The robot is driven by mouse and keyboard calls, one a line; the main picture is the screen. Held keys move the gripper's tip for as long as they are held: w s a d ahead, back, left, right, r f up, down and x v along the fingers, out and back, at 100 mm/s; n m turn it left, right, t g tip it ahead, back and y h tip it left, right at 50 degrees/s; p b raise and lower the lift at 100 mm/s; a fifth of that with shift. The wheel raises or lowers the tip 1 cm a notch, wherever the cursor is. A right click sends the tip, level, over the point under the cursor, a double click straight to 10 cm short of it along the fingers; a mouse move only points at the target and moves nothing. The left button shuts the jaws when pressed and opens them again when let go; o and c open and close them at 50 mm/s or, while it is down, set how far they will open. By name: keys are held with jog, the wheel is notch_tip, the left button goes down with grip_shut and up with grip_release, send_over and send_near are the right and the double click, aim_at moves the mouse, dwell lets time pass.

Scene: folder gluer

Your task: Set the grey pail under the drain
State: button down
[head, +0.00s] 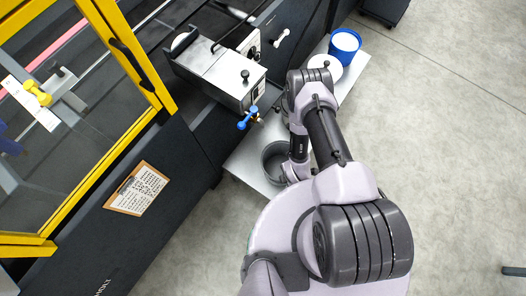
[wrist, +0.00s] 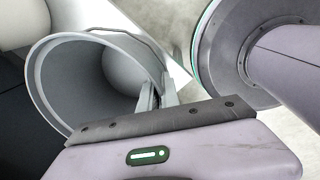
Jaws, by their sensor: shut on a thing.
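The grey pail (head: 272,157) is over the pale metal shelf in the head view, a little below and right of the blue-handled drain valve (head: 247,118) on the glue tank. My gripper is shut on the pail's rim; its fingers (wrist: 157,97) show in the wrist view, one on each side of the wall. The pail (wrist: 62,85) looks empty there, with its thin wire handle along the far rim. I cannot tell whether its base touches the shelf. My arm hides part of the pail's right side in the head view.
The metal glue tank (head: 220,72) stands above the shelf (head: 240,162). A blue tub (head: 344,44) with white contents and a white lid (head: 325,68) are at the shelf's far end. A clipboard (head: 137,188) lies on the dark machine side. Open floor is at right.

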jog(key=w+a, duration=0.1)
jog(key=a, duration=0.1)
jog(key=w+a+b, duration=0.1)
jog(key=w+a, duration=0.1)
jog(key=w+a+f, duration=0.1)
jog(key=a, duration=0.1)
jog(key=shift+w+a+b, duration=0.2)
jog(key=shift+a+b, duration=0.2)
jog(key=shift+w+a, duration=0.3)
jog(key=shift+a, duration=0.15)
notch_tip(320, 180, down, 3)
jog(key=shift+f+b, duration=0.15)
jog(key=shift+b, duration=0.95)
jog(key=shift+f, duration=0.2)
jog(key=c, duration=1.6)
grip_release()
